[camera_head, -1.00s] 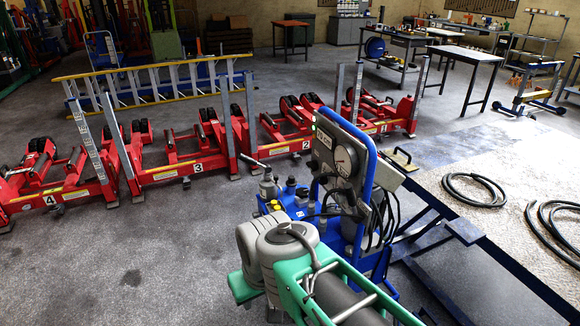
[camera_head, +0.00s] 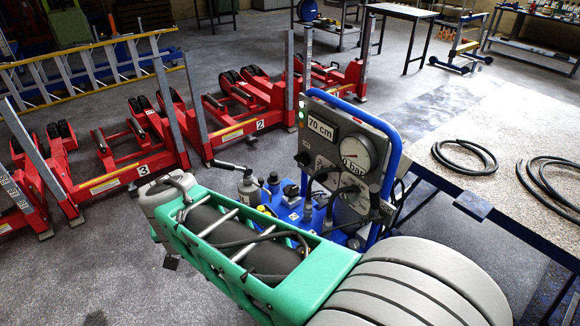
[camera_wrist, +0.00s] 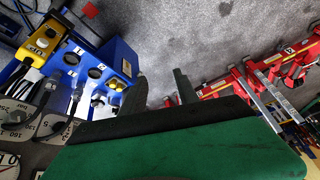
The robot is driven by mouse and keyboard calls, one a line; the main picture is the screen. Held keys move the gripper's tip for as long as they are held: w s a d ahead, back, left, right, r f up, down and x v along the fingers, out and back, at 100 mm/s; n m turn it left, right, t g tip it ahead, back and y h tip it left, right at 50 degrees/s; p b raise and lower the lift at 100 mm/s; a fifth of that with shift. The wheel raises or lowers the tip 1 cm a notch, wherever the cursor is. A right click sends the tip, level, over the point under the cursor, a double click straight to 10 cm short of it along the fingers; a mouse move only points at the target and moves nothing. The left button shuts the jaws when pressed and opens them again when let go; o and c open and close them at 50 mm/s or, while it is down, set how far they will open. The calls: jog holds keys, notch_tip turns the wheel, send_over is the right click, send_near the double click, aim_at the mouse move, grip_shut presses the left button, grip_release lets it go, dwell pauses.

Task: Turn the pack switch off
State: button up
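The blue power pack (camera_head: 315,215) stands in the middle of the head view, with a grey upright panel (camera_head: 345,150). The panel carries a "70 cm" display, a round gauge (camera_head: 356,154) reading near 0 bar, a lit green lamp (camera_head: 302,114) and dark knobs at its left edge. I cannot tell which control is the pack switch. In the wrist view the pack's blue top (camera_wrist: 85,65) is at left, with numbered sockets and a yellow control box (camera_wrist: 42,42). My gripper (camera_wrist: 160,92) has two grey fingers apart with nothing between them, beside the pack. The arm hides most of it in the head view.
Red wheeled jacks (camera_head: 235,115) stand in a row behind the pack. A speckled platform (camera_head: 515,150) with black hoses (camera_head: 465,157) is at right. Cables loop beside the panel. Grey floor (camera_head: 60,285) is clear at left.

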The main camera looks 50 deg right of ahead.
jog(key=w+d+f+m+h+b, duration=0.3)
jog(key=w+d+f+m, duration=0.25)
jog(key=d, duration=0.35)
jog(key=m+g+h+b, duration=0.2)
jog(key=m+h+b, duration=1.05)
jog(key=m, duration=0.95)
send_near(299, 162)
jog(key=shift+t, duration=0.3)
jog(key=d, duration=0.2)
jog(key=d+p, duration=0.1)
jog(key=d, duration=0.2)
jog(key=w+d, duration=0.1)
jog(key=d, duration=0.2)
jog(key=shift+w+d+f, duration=0.15)
jog(key=shift+d, duration=0.1)
jog(key=shift+c, duration=0.4)
grip_shut()
